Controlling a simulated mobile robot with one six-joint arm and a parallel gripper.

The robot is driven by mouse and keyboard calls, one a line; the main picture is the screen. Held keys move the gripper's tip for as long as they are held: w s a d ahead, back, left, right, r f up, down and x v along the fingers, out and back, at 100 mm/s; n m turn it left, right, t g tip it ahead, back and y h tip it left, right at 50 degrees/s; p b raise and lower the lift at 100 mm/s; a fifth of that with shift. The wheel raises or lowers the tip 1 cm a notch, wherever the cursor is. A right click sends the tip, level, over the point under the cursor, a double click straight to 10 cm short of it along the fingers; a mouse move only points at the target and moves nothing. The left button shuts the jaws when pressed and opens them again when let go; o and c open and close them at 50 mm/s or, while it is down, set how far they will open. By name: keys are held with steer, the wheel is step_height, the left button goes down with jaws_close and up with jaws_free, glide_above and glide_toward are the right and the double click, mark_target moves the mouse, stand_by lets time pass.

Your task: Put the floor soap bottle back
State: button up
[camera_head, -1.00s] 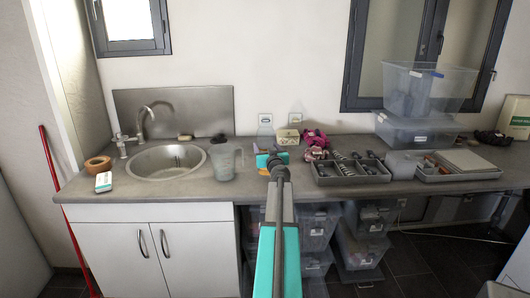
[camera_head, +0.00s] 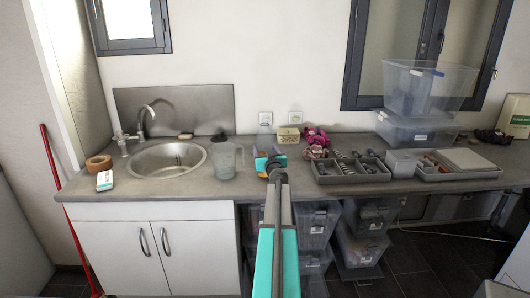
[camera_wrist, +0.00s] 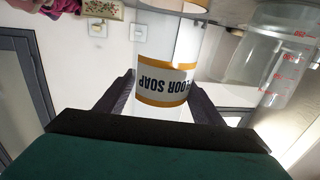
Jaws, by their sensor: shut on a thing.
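The floor soap bottle (camera_wrist: 163,75) is clear with a white and orange label, and the label reads upside down in the wrist view. My gripper (camera_wrist: 160,95) is shut on it, with one dark finger on each side of the label. In the head view my gripper (camera_head: 268,165) is over the counter, right of the clear measuring jug, and my own arm hides most of its lower part. A clear part of the bottle (camera_head: 265,142) shows just behind the gripper. I cannot tell whether the bottle's base touches the counter.
The measuring jug (camera_head: 226,161) stands close on the left, beside the sink (camera_head: 166,160). A small patterned box (camera_head: 288,135) and a pink flowery cloth (camera_head: 316,137) are close behind right. A grey divided tray (camera_head: 350,178) lies farther right. Clear bins (camera_head: 418,128) stand at the back.

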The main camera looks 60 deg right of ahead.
steer(key=shift+f, duration=0.6)
steer(key=o, duration=1.4)
steer(key=shift+r, duration=0.2)
steer(key=shift+b+v, duration=1.95)
steer(key=shift+v, duration=4.05)
